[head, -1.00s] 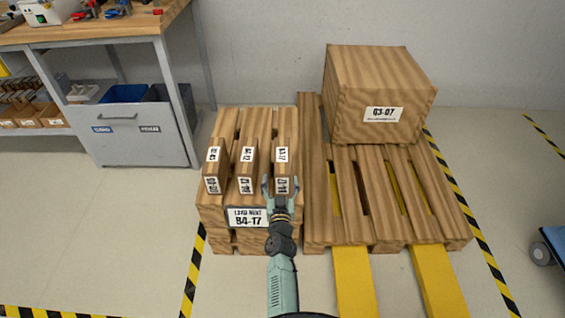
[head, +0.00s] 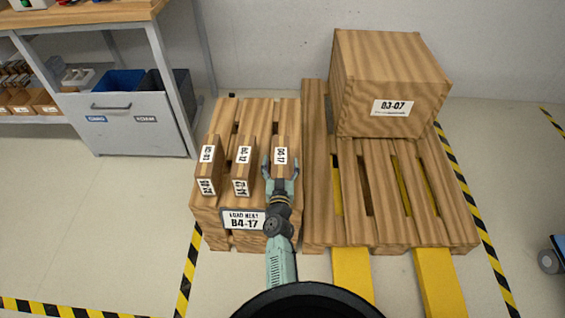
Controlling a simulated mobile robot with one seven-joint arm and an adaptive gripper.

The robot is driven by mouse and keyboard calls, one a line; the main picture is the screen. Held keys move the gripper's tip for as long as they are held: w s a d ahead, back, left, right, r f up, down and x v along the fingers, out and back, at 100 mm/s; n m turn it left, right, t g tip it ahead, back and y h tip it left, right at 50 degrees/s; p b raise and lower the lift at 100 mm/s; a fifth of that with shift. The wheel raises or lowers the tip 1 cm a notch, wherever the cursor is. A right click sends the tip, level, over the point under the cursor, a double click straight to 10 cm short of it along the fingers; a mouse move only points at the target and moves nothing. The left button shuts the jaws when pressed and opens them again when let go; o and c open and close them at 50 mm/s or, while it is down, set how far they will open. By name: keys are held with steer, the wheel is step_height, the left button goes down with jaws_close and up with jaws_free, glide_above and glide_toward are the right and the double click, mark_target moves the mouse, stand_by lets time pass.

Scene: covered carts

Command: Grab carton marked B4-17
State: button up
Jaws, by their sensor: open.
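Three small narrow wooden cartons stand in a row on the left pallet in the head view: left (head: 207,173), middle (head: 243,166) and right (head: 281,143). Each has white labels, too small and blurred to read surely. My gripper (head: 281,165) is open at the right carton, one finger to each side of it in the picture. It covers that carton's front label. I cannot tell whether the fingers touch the carton. A sign (head: 243,220) on the pallet's front reads "LOAD NEXT B4-17".
A large wooden crate (head: 390,85) labelled B3-07 stands on the right pallet (head: 400,210), close beside the left pallet (head: 262,112). Yellow forks (head: 352,275) extend from under it. A workbench (head: 85,14) with a grey drawer unit (head: 125,125) stands at left. Floor at front left is clear.

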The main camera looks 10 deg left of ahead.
steer(key=shift+s, duration=0.1)
jaws_close()
steer(key=shift+r, duration=0.2)
stand_by(0.8)
